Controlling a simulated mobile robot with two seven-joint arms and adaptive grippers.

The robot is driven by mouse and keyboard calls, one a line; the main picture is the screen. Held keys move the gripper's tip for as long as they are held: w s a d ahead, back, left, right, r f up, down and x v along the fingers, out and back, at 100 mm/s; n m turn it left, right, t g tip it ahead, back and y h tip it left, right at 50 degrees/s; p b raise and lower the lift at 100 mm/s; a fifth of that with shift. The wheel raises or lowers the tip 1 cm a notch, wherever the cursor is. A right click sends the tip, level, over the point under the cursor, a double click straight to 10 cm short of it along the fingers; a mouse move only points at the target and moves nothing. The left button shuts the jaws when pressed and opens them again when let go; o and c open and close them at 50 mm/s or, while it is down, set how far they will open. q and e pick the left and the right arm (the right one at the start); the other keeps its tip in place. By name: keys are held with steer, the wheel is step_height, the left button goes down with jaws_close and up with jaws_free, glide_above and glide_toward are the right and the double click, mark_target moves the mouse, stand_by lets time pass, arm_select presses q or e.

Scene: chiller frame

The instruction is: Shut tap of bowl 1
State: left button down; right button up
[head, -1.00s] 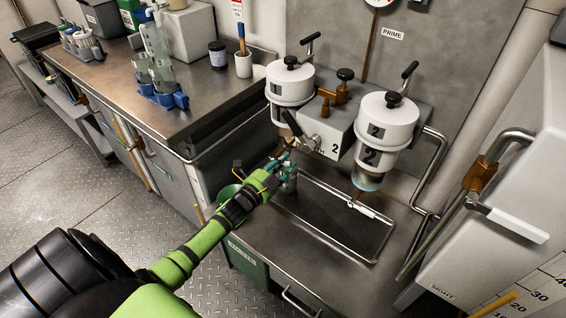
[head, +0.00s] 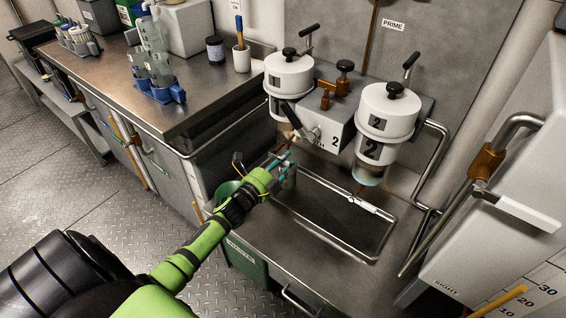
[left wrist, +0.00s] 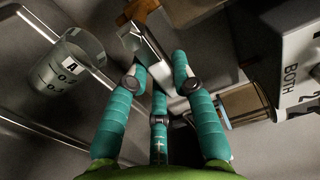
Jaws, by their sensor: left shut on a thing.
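Bowl 1 (head: 289,76) is the left white pot on the wall unit, with a black-knobbed lid. My left gripper (head: 286,164) is below it, at its underside. In the left wrist view, the teal fingers (left wrist: 158,80) are closed around a silver tap lever (left wrist: 150,52). This lever comes from a brass tap body (left wrist: 138,10) at the top of the picture. In the head view, the tap is mostly hidden by the gripper, so I cannot tell its exact angle there. My right gripper is not in view.
Bowl 2 (head: 386,122) hangs to the right, above a sink basin (head: 338,238). The "BOTH" selector housing (left wrist: 300,60) is close on the right of my fingers. A steel bench (head: 110,75) stands left.

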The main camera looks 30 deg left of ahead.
arm_select(q)
steer(key=shift+f, duration=0.15)
steer(key=c, duration=1)
jaws_free()
steer(key=shift+c, duration=0.2)
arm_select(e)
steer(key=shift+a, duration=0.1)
arm_select(q)
steer(key=s, duration=1.2)
steer(key=shift+a, duration=0.45)
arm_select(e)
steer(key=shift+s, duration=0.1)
